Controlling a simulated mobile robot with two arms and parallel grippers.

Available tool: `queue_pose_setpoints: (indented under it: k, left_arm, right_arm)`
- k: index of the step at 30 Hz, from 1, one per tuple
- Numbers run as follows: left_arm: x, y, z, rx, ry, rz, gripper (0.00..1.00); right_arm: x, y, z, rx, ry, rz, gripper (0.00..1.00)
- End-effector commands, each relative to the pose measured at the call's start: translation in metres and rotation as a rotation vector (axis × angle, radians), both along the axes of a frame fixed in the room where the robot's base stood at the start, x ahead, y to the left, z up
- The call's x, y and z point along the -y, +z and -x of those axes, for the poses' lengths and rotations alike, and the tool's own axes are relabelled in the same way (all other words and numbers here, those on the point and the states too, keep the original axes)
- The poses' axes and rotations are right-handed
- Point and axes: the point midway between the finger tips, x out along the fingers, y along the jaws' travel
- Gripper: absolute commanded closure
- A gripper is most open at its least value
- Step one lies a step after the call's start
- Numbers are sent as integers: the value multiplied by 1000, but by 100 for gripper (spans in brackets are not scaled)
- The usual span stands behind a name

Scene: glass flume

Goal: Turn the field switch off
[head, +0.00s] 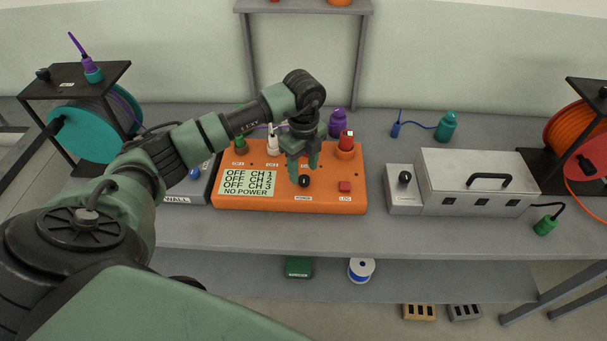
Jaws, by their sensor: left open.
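No readable label in the head view marks a field switch. An orange control box (262,201) on the bench has a black knob (304,182) above a small label that seems to read POWER. Its display (250,182) reads OFF for CH 1, CH 2 and CH 3, and NO POWER. A grey switch box (404,201) to its right carries a black-tipped lever (404,178). My left gripper (303,170) is open, fingers down, over the orange box just behind the black knob; whether it touches is unclear. My right gripper is out of view.
A silver case (470,195) with a handle adjoins the grey box. Cable reels stand left (85,130) and right (577,130). A red button (344,186), a red plug (346,139) and a purple plug (337,122) are near my gripper. The bench front is clear.

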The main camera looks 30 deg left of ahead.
Motion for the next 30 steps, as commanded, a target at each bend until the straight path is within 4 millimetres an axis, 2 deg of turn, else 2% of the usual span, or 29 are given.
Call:
queue_pose_setpoints:
  k: [6,10,27,30]
  left_arm:
    - [0,36,-2,5,1,0,50]
    - [0,47,-1,3,1,1,50]
    - [0,51,0,1,0,1,50]
    - [12,46,-1,12,-27,34,50]
  right_arm:
    - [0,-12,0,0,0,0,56]
    - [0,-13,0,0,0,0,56]
    - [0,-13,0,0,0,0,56]
    - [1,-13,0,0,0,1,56]
